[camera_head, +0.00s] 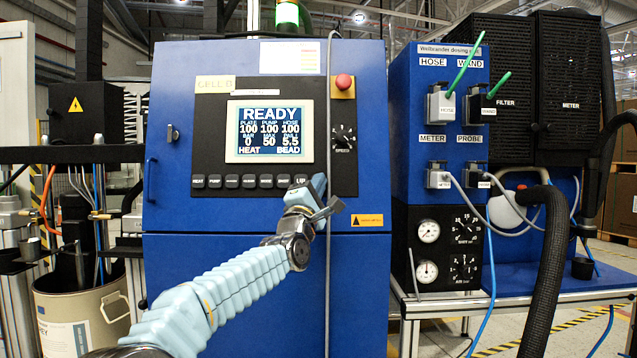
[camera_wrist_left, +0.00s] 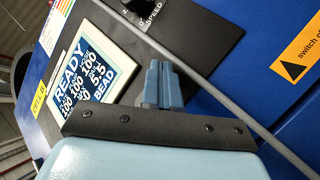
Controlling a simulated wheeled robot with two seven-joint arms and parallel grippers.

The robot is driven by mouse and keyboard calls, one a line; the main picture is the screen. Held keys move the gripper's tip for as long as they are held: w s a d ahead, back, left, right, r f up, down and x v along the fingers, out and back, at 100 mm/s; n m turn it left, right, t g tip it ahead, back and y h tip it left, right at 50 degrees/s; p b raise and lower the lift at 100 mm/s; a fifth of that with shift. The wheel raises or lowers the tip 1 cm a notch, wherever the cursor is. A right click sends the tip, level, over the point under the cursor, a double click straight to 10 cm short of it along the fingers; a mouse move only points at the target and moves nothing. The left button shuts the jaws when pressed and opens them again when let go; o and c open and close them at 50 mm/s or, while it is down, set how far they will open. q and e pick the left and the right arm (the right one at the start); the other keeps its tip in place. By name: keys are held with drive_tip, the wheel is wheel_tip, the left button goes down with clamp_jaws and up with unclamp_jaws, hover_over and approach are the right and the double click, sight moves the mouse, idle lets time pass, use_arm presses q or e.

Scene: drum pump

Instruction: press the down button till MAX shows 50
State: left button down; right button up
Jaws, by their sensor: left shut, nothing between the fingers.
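The screen (camera_head: 269,131) on the blue cabinet reads READY. Its lower row of figures shows 0, 50 and 5.5, and the middle one, under what looks like MAX, is 50. Below it runs a row of small dark buttons; the one near the right end is labelled UP (camera_head: 300,180). The down button's label is too small to tell. My left gripper (camera_head: 319,184) is shut and empty, just right of the UP button at the panel's lower right; contact cannot be told. In the left wrist view its fingers (camera_wrist_left: 163,75) hide part of the panel beside the screen (camera_wrist_left: 88,72). My right gripper is not in view.
A red stop button (camera_head: 343,82) and a speed knob (camera_head: 343,135) sit on the panel's right side. A grey cable (camera_head: 328,270) hangs down the cabinet front close to my gripper. A blue connector box (camera_head: 438,150) stands to the right.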

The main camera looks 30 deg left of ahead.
use_arm(q)
drive_tip(key=shift+s, duration=0.1)
idle(0.3)
drive_tip(key=shift+s+d+r+b, duration=0.1)
drive_tip(key=shift+s+d+b, duration=0.3)
drive_tip(key=shift+s+b, duration=0.25)
drive_tip(key=shift+d, duration=0.1)
drive_tip(key=shift+s+d+r+b, duration=0.15)
drive_tip(key=shift+s+d+b, duration=0.25)
drive_tip(key=shift+s, duration=0.3)
drive_tip(key=shift+s+d+r+b, duration=0.2)
drive_tip(key=shift+s+d+b, duration=0.25)
drive_tip(key=shift+s, duration=0.2)
drive_tip(key=shift+s+d+r+b, duration=0.15)
drive_tip(key=shift+s+d+b, duration=0.25)
drive_tip(key=shift+s, duration=0.3)
